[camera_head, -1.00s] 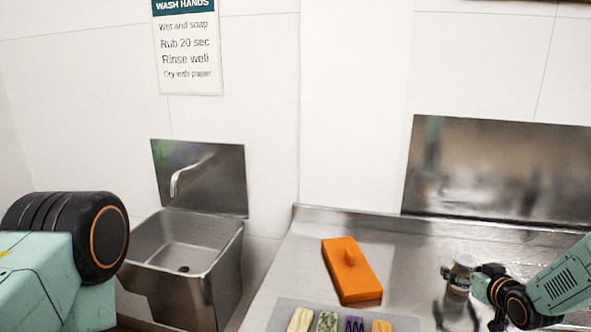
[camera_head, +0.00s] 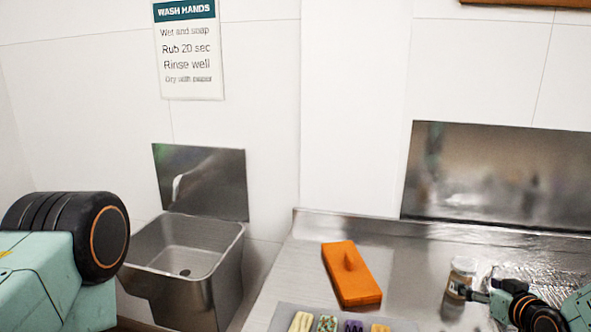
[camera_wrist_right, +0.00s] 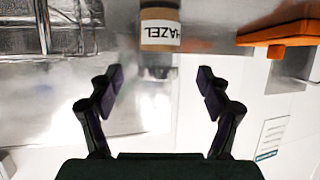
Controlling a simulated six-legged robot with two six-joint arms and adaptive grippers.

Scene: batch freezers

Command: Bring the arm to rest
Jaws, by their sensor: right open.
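My right gripper (camera_head: 466,293) is low at the right of the head view, beside a small jar (camera_head: 461,275) standing on the steel counter (camera_head: 410,262). In the right wrist view the gripper (camera_wrist_right: 160,85) is open, its dark fingers spread apart with nothing between them. The jar (camera_wrist_right: 160,24), with a brown body and a white label reading HAZEL, appears upside down there, beyond the fingertips and apart from them. Part of the gripper is hard to make out in the head view. My left gripper is out of view.
An orange box-like item with a raised grip (camera_head: 351,275) lies on the counter. A tray (camera_head: 285,318) with several coloured bars is at the front edge of view. A crinkled foil-like area (camera_head: 525,276) lies behind my right arm. A steel sink (camera_head: 185,262) stands left.

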